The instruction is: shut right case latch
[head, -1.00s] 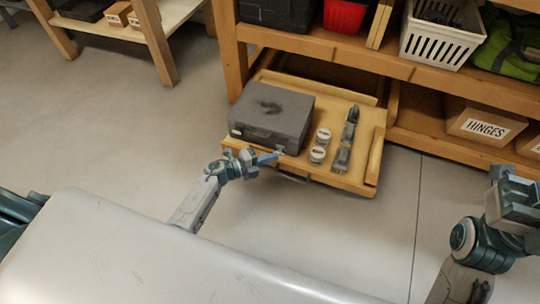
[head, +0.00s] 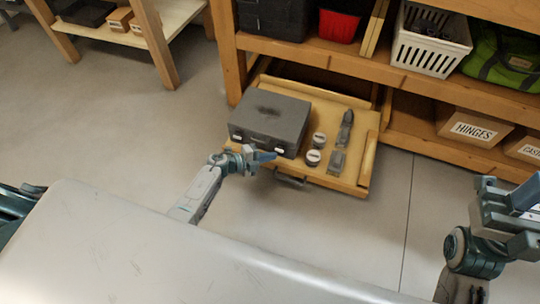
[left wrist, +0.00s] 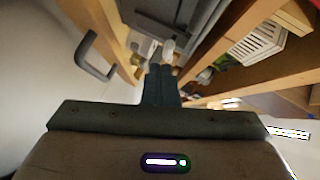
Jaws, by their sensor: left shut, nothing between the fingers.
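The dark grey case (head: 272,112) lies with its lid down on a pulled-out wooden tray (head: 345,184). Its front bears two pale latches, a left one (head: 237,136) and the right case latch (head: 281,151). My left gripper (head: 273,156) is shut and empty, its tip just in front of the right latch. In the left wrist view its fingers (left wrist: 161,76) point at a pale latch (left wrist: 168,48) on the case front (left wrist: 187,20). I cannot tell contact or the latch's exact angle. My right gripper (head: 520,202) is at the right edge, away from the case.
Two small white-topped jars (head: 313,158) and a dark tool (head: 346,128) lie right of the case. A dark tray handle (left wrist: 92,57) sticks out below. Floor in front is clear.

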